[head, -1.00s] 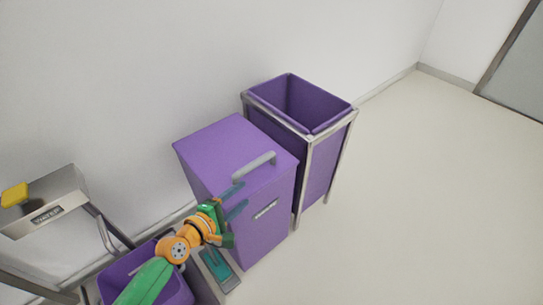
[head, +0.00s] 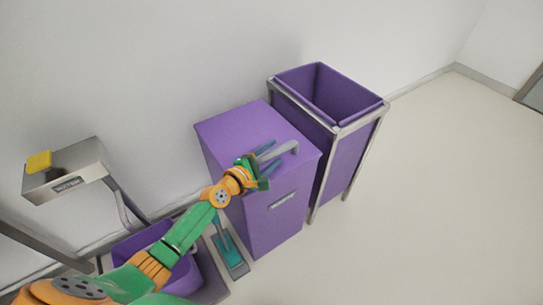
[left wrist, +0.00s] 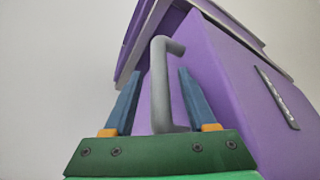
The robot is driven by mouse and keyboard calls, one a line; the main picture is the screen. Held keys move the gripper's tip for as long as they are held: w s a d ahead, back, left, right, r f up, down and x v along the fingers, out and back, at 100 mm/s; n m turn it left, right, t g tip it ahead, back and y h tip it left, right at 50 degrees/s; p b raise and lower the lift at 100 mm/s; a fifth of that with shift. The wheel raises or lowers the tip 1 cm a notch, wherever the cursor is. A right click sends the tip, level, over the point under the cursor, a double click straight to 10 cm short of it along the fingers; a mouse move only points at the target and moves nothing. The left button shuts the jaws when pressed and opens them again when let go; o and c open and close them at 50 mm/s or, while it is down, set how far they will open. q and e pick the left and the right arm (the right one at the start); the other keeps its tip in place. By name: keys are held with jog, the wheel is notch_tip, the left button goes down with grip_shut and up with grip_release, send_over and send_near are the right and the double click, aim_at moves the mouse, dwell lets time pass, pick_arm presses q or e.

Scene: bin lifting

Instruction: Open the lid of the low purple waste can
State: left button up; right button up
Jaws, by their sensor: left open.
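The low purple waste can (head: 270,215) stands near the wall with its flat lid (head: 245,128) shut. A grey bar handle (head: 284,152) is fixed on the lid near its front edge. In the left wrist view the handle (left wrist: 160,90) stands between the two blue fingers of my left gripper (left wrist: 155,95), with gaps on both sides. In the head view my left gripper (head: 268,158) is open at the left end of the handle. Whether a finger touches the handle is hard to tell. My right gripper is not in view.
A taller open purple bin (head: 345,95) in a metal frame stands close behind, to the right. At the left are a purple bucket (head: 185,275), a metal stand (head: 65,170) with a yellow sponge (head: 39,161), and a teal pedal (head: 230,250). The floor at right is clear.

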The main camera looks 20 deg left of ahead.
pick_arm(q)
grip_shut()
dwell(1.4)
